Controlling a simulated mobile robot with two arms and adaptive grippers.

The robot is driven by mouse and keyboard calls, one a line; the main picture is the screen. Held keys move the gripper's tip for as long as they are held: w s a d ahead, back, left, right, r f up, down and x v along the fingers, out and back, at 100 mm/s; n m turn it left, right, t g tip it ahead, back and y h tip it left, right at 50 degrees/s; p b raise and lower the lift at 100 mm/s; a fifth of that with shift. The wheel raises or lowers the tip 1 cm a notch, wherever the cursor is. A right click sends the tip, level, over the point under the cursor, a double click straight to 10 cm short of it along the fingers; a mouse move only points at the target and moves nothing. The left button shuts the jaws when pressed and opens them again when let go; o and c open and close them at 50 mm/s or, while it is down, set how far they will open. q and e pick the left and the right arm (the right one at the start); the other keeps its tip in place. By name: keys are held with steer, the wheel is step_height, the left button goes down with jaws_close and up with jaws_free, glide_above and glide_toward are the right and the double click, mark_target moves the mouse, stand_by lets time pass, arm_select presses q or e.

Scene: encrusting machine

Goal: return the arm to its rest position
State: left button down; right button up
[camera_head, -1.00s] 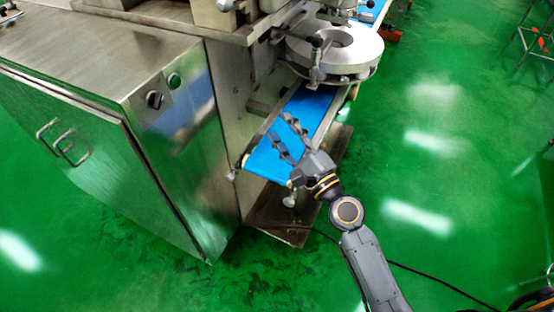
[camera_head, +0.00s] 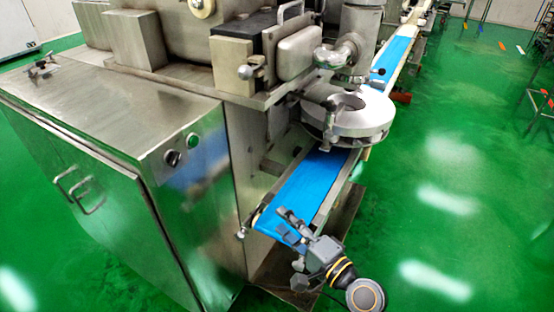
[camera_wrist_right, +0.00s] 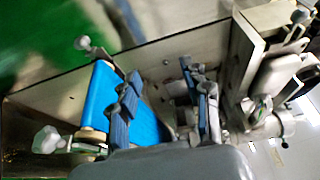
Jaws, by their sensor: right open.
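My right gripper (camera_head: 286,226) is at the near end of the blue conveyor belt (camera_head: 312,184) in the head view, with its arm coming in from the bottom. Its two fingers are apart and nothing is between them. In the right wrist view the open fingers (camera_wrist_right: 163,98) reach in from the bottom, with the blue belt (camera_wrist_right: 98,92) behind and beside the left one. I cannot tell how far the fingers are above the belt. My left gripper is not in view.
The steel encrusting machine (camera_head: 120,130) with its knobs stands left of the belt. A round metal disc unit (camera_head: 352,118) sits over the belt farther back. Open green floor (camera_head: 450,190) lies to the right.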

steer(key=s+d+f+n+g+h, duration=0.3)
steer(key=s+f+n+g, duration=0.1)
steer(key=s+f+n, duration=0.25)
steer(key=s+d+f+n+g+h, duration=0.25)
steer(key=s+f+n+g, duration=0.2)
steer(key=s, duration=0.35)
steer(key=s+d+f+n+g+h, duration=0.25)
steer(key=s+d+h, duration=0.25)
steer(key=s+d, duration=0.4)
step_height(320, 180, down, 28)
steer(key=s+g, duration=0.1)
steer(key=s+d+f+g, duration=0.1)
steer(key=s+d+f, duration=0.2)
steer(key=s+f, duration=1.1)
steer(key=shift+s+f, duration=0.35)
steer(key=shift+s, duration=0.9)
